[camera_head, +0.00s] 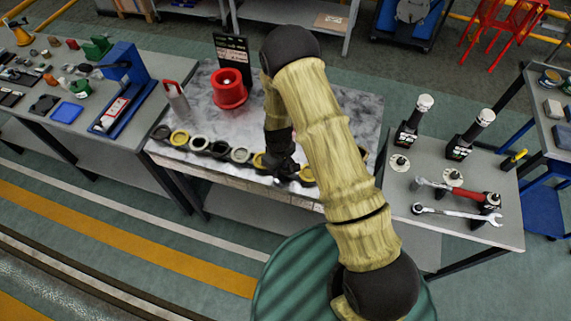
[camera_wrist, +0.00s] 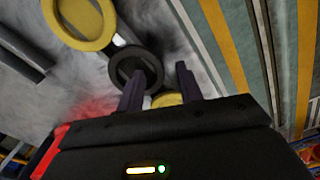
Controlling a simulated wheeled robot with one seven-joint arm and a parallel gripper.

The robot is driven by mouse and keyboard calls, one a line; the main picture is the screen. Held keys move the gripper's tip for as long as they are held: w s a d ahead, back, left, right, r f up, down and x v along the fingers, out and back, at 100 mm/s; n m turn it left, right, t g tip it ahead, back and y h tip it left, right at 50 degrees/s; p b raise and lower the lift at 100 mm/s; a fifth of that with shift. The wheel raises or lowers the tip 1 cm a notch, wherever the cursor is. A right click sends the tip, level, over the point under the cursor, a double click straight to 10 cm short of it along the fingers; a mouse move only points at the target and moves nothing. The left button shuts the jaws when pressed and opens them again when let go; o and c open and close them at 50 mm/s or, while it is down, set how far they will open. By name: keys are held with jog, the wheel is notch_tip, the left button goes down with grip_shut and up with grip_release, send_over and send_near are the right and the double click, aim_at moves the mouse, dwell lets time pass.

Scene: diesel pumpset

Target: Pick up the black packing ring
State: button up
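A black packing ring (camera_wrist: 114,68) lies on the light marbled table top in the wrist view, just beyond my gripper (camera_wrist: 158,76). The two dark fingers are apart, with nothing held between them. The left finger overlaps the ring's lower edge; I cannot tell whether they touch. In the head view my gripper (camera_head: 281,168) is low over the front edge of the table, and my arm hides part of the ring row. Dark rings also show farther left in that row, such as one ring (camera_head: 219,149) left of my gripper.
A yellow ring (camera_wrist: 80,42) and another yellow piece (camera_wrist: 167,99) flank the black ring. A red round part (camera_head: 229,92) and a dark sign (camera_head: 232,50) stand behind the row. A tool bench (camera_head: 445,240) is at right, a grey bench (camera_head: 120,130) at left.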

aim_at(280, 170)
jog(key=shift+w+d, duration=0.1)
dwell(0.4)
grip_shut()
notch_tip(280, 170, up, 10)
jog(key=b, duration=0.3)
dwell(0.5)
dwell(0.4)
